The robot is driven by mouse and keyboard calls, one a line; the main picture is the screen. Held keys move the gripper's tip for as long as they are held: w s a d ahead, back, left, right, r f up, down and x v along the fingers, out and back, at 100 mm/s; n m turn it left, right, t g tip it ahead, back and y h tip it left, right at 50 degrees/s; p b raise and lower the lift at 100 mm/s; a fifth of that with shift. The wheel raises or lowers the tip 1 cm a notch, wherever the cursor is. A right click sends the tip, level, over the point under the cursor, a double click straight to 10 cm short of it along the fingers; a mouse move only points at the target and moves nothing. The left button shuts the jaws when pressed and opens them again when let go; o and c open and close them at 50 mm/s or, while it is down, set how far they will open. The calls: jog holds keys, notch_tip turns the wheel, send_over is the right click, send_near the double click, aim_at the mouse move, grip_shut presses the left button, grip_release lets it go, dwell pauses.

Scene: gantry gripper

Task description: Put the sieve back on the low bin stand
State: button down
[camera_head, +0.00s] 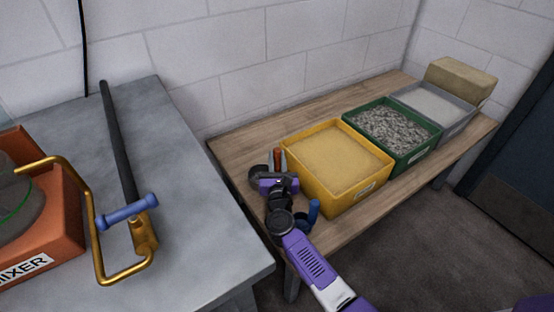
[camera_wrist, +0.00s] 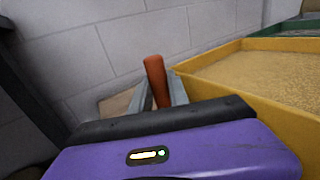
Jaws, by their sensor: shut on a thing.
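The low bin stand (camera_head: 240,152) is a wooden bench holding a row of bins. My gripper (camera_head: 278,160) is over its near left end, just left of the yellow bin (camera_head: 370,187). In the wrist view, my gripper's grey fingers are shut on an orange-brown handle (camera_wrist: 154,72), which stands up between them. I take this handle to be the sieve's; the sieve's round body is not clearly visible, and the gripper body hides what is below. Whether it touches the stand I cannot tell.
The yellow bin holds sand. A green bin (camera_head: 408,163) of gravel and a grey bin (camera_head: 462,125) of pale powder follow, with a tan block (camera_head: 462,80) behind. A grey table (camera_head: 190,200) on the left carries an orange mixer (camera_head: 62,235) and a brass crank (camera_head: 92,215).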

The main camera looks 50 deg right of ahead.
jog(key=shift+f, duration=0.15)
jog(key=c, duration=1.3)
grip_release()
jog(key=shift+o, duration=0.2)
jog(key=shift+r, duration=0.2)
jog(key=p+v, duration=0.1)
jog(key=v, duration=1.1)
jog(key=shift+a+f, duration=0.1)
